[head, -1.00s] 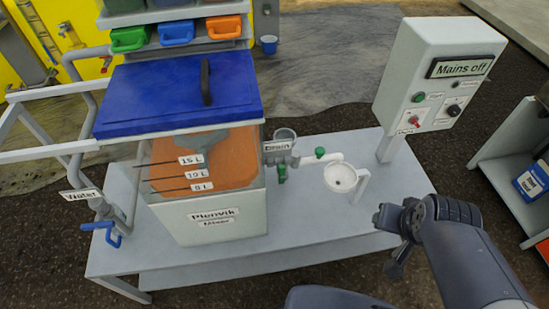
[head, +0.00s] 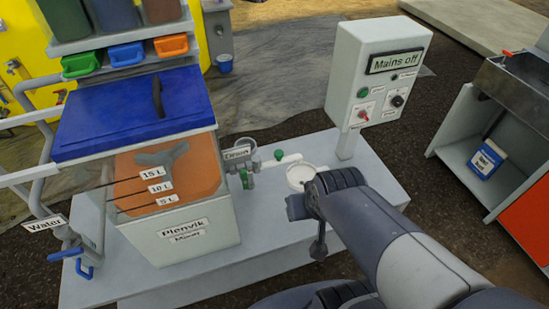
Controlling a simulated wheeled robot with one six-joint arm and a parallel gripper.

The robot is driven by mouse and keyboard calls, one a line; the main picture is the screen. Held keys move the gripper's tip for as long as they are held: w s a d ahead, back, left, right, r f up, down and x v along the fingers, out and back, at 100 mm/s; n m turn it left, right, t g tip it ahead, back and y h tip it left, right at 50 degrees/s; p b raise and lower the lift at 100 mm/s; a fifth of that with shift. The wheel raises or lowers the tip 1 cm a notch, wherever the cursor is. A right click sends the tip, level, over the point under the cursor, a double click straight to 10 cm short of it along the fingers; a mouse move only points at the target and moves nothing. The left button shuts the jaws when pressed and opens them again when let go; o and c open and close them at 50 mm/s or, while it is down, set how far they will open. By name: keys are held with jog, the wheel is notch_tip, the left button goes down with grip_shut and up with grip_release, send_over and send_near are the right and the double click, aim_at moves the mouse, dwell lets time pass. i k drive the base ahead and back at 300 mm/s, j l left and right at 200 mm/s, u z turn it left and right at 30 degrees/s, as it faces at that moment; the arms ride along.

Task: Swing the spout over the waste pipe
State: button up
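The spout (head: 289,159) is a thin white pipe with a green knob, running right from the drain fitting beside the tank. Its right end reaches the rim of a round white funnel (head: 297,173).
The tank with a blue lid (head: 130,112) fills the left of the grey bench (head: 262,225). The "Mains off" control box (head: 370,75) rises behind the gripper at right. A side unit (head: 465,150) stands at far right. The bench front is clear.

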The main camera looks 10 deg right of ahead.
aim_at(280, 159)
jog(key=i+j+z, duration=0.15)
jog(key=z, duration=0.3)
jog(key=i+j+z, duration=0.1)
jog(key=j+z, duration=0.35)
jog(key=l, duration=0.1)
